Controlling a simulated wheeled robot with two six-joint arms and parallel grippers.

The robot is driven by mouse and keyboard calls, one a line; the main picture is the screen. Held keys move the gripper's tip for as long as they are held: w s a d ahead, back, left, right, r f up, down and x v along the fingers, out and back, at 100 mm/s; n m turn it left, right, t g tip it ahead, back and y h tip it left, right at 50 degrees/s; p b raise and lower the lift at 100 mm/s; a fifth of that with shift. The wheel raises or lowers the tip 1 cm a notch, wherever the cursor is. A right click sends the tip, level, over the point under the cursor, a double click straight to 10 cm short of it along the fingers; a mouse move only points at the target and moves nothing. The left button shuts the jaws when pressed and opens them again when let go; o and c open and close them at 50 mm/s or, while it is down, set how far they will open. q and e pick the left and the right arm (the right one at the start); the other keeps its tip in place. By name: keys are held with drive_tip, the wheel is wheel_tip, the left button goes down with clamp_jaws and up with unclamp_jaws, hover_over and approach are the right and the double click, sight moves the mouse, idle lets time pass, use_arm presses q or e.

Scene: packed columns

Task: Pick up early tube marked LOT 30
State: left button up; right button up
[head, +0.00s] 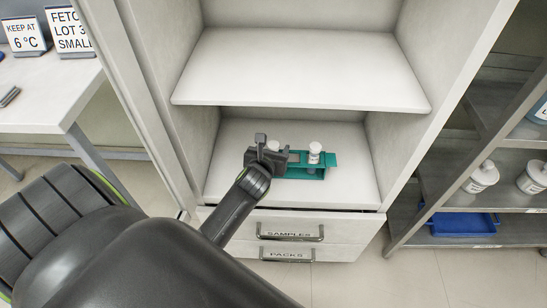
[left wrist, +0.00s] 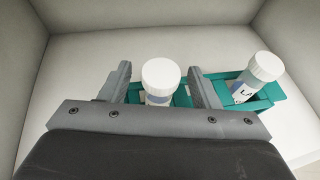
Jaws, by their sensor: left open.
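A teal rack (head: 325,159) stands on the lower shelf and holds white-capped tubes. One tube (left wrist: 160,78) stands between the parted fingers of my left gripper (head: 268,156), with a gap on each side in the left wrist view. My left gripper is open around it. This tube's label is mostly hidden and I cannot read a lot number. A second tube (head: 314,153) stands in the rack to the right, with its label partly showing letters in the left wrist view (left wrist: 259,76). My right gripper is not in view.
The cabinet's upper shelf (head: 300,70) overhangs the rack, with side walls close by. Drawers marked SAMPLES (head: 290,234) and PACKS (head: 288,255) lie below. Bare shelf surrounds the rack.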

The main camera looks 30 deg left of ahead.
use_arm(q)
drive_tip(key=shift+x, duration=1.05)
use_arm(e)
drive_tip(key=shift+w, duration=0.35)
use_arm(q)
drive_tip(key=c, duration=1)
drive_tip(key=shift+c, duration=0.2)
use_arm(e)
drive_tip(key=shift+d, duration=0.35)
use_arm(q)
drive_tip(key=shift+r, duration=0.1)
